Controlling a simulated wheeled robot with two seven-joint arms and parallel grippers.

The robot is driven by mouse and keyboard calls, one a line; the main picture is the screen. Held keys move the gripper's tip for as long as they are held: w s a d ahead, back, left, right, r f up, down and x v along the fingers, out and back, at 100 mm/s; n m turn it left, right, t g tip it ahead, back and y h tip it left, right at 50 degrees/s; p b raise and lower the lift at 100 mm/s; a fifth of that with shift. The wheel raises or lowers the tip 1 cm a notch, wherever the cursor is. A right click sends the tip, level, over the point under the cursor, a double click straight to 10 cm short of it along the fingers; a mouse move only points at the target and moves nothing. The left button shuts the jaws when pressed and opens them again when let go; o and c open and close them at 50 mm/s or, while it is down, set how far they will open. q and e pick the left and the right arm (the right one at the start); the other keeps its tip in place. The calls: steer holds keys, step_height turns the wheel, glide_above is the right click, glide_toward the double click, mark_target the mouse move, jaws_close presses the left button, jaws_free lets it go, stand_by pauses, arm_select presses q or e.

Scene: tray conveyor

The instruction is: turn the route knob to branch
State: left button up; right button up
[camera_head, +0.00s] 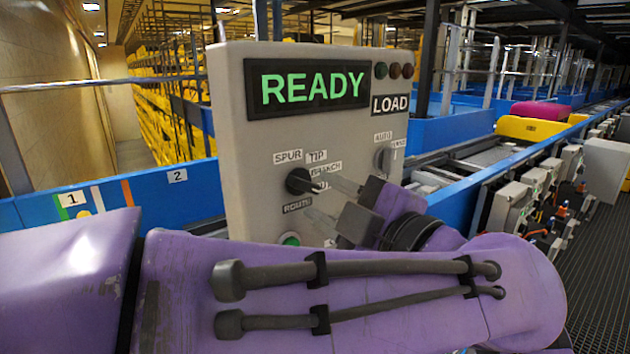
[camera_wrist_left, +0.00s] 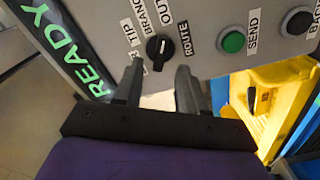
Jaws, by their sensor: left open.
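The route knob (camera_head: 300,181) is a round black knob on the grey control panel (camera_head: 235,150), with the labels SPUR, TIP and BRANCH around it and ROUTE below. It also shows in the left wrist view (camera_wrist_left: 160,47). I cannot tell for sure which label its pointer faces. My left gripper (camera_head: 324,197) is in front of the panel, just right of the knob in the head view. In the left wrist view its two fingers (camera_wrist_left: 158,70) are apart, with the knob just beyond their tips and nothing held between them. My right gripper is out of view.
The panel display (camera_head: 314,88) reads READY, beside a LOAD label. A second knob (camera_head: 384,158) sits at the right. A green SEND button (camera_wrist_left: 232,40) and a black button (camera_wrist_left: 298,21) are near the route knob. A yellow tray (camera_head: 532,128) with a pink item is on the conveyor behind.

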mark_target(309, 189)
arm_select(q)
steer(key=x, duration=0.4)
steer(key=shift+w+d+f+p, duration=0.15)
steer(key=shift+d+p, duration=0.1)
steer(key=shift+p, duration=0.05)
steer(key=shift+s+d, duration=0.1)
steer(key=shift+s, duration=0.2)
steer(key=shift+c, duration=0.3)
jaws_close()
